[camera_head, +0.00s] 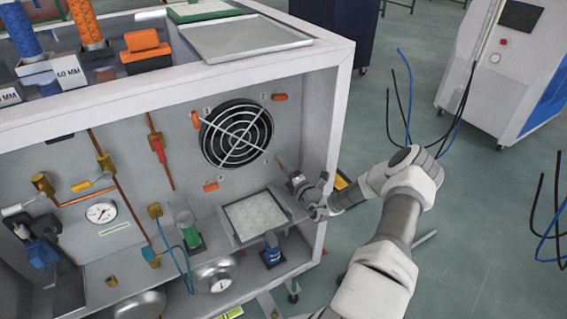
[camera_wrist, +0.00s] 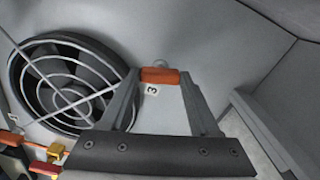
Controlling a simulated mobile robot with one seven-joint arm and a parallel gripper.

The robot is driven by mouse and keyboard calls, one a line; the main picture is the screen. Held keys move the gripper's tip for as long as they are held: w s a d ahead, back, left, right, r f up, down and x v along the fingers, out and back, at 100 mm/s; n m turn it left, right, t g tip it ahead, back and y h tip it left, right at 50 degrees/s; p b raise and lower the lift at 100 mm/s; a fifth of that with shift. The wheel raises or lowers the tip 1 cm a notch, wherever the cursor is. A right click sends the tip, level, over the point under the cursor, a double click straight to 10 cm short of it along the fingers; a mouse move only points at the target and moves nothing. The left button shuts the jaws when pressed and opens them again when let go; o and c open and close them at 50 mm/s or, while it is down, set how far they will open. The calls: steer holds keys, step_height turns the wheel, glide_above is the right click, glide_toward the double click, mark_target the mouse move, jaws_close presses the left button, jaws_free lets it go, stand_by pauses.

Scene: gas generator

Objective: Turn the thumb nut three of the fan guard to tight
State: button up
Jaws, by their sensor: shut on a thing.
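The fan guard (camera_head: 237,133), a round wire grille over a dark fan, sits on the grey back panel. It also shows at the left of the wrist view (camera_wrist: 66,84). Thumb nut three (camera_wrist: 160,75) is an orange bar lying across the picture, with a label "3" beside it. My gripper (camera_wrist: 158,78) has one finger at each end of this bar and is shut on it. In the head view my gripper (camera_head: 281,166) reaches the panel at the guard's lower right, where the nut is hidden. Other orange thumb nuts are at upper left (camera_head: 195,120), upper right (camera_head: 279,97) and lower left (camera_head: 210,186).
The cabinet's right side wall (camera_head: 321,150) stands close beside my gripper. Below is a tray with a pale plate (camera_head: 254,216) and a blue bottle (camera_head: 272,248). A green cylinder (camera_head: 186,229) and copper pipes are to the left.

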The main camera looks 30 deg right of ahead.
steer(key=shift+m+p, duration=0.4)
steer(key=shift+m, duration=1)
steer(key=o, duration=1.4)
steer(key=shift+c, duration=0.2)
steer(key=s+a+p, duration=0.1)
steer(key=s+p, duration=0.1)
steer(key=s, duration=1.5)
steer(key=shift+s+p, duration=0.2)
steer(key=shift+p, duration=0.2)
